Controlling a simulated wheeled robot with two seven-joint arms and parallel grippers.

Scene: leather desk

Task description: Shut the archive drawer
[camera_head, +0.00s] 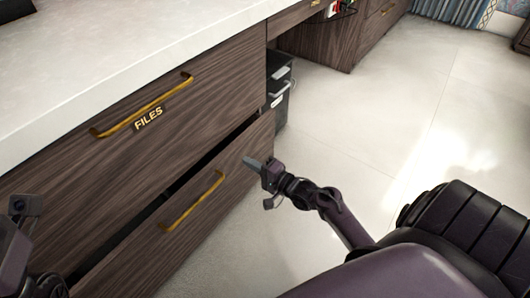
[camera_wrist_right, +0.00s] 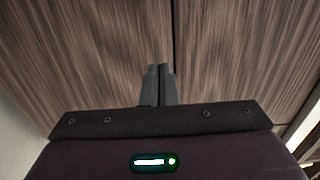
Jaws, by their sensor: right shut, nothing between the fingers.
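The lower drawer (camera_head: 130,262) of the dark wood desk stands partly out, with a dark gap along its top edge. I see no label on it, so I cannot confirm it is the archive drawer. Its brass handle (camera_head: 192,204) is free. The upper drawer (camera_head: 220,85) looks flush and carries a "FILES" label (camera_head: 148,118). My right gripper (camera_head: 250,162) is shut and empty, by the right part of the lower drawer's front. In the right wrist view its fingertips (camera_wrist_right: 159,68) point at wood; contact is unclear. My left gripper (camera_head: 18,207) shows partly at the left edge.
A pale desktop (camera_head: 120,50) overhangs the drawers. A dark bin-like box (camera_head: 279,85) stands beyond the drawer's right end. The pale floor (camera_head: 400,110) to the right is clear. More drawers (camera_head: 378,27) stand at the back.

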